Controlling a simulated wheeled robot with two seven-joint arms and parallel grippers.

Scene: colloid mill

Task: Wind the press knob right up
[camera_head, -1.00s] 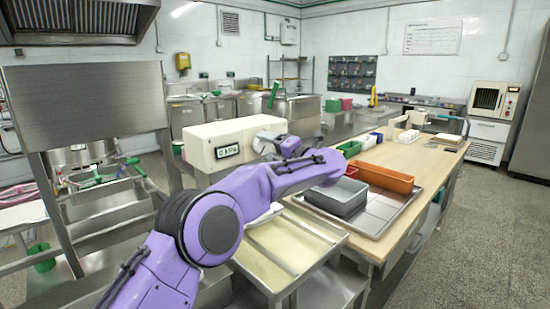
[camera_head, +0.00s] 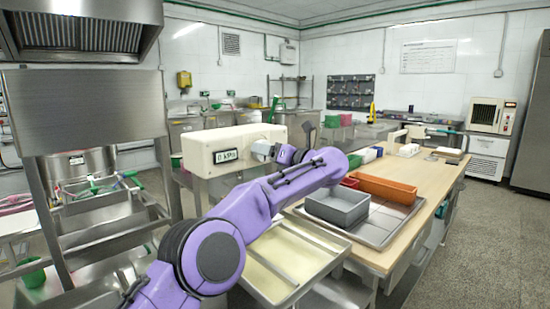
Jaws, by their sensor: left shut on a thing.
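The press shows as a cream box (camera_head: 205,148) with a small display reading about "0 kPa" (camera_head: 225,156) on its front. My left gripper (camera_head: 262,150) is at the right end of the box's front face, at the end of my purple arm. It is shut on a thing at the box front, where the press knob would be. My right gripper is not in view.
Below the box is a shallow steel tray (camera_head: 262,288) with a pale yellowish surface. To the right, a wooden table (camera_head: 408,205) carries a grey bin (camera_head: 337,208), an orange bin (camera_head: 385,190) and smaller boxes. A steel frame with a panel (camera_head: 85,105) stands at the left.

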